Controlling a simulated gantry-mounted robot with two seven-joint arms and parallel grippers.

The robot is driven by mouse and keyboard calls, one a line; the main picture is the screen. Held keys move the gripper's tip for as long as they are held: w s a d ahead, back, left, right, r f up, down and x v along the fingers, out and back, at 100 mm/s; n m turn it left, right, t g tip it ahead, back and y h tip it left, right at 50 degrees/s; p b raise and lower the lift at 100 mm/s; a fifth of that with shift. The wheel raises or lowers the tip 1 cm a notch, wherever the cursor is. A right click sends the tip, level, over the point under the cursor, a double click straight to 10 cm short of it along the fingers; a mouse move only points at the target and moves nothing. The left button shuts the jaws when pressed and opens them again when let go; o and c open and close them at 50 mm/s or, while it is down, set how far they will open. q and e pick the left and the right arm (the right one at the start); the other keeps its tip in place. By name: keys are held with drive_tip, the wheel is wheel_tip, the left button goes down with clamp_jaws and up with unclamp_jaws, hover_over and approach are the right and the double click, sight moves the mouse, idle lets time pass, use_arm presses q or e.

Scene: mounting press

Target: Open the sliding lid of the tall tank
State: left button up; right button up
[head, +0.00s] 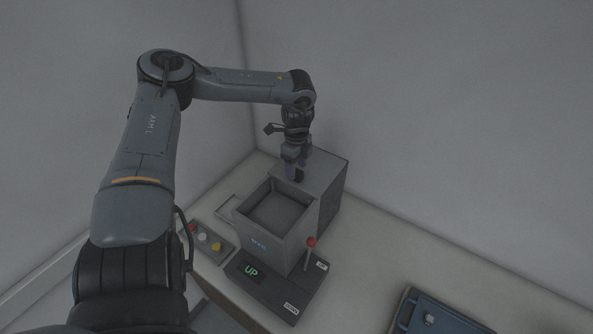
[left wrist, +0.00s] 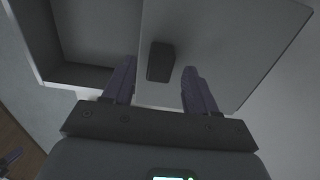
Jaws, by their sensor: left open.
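The tall tank (head: 292,240) is a grey box on the bench, and its square top opening (head: 277,207) is uncovered. The flat grey lid (head: 322,170) lies slid toward the back right; in the left wrist view the lid (left wrist: 225,40) is beside the open cavity (left wrist: 75,35). A dark block handle (left wrist: 160,58) stands on the lid. My left gripper (head: 294,172) points down at the lid by the handle. Its purple fingers (left wrist: 159,70) are open, one on either side of the handle in the picture, with visible gaps.
A control box (head: 211,242) with red, white and yellow buttons sits left of the tank. A dark base (head: 270,290) with a green "UP" display and a red-knobbed lever (head: 310,242) is in front. A blue tray (head: 440,318) is at lower right. Walls stand behind.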

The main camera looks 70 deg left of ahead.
use_arm(q)
wheel_tip(320, 180, up, 8)
drive_tip(key=b, duration=0.1)
drive_tip(key=shift+s+r, duration=0.1)
idle(0.6)
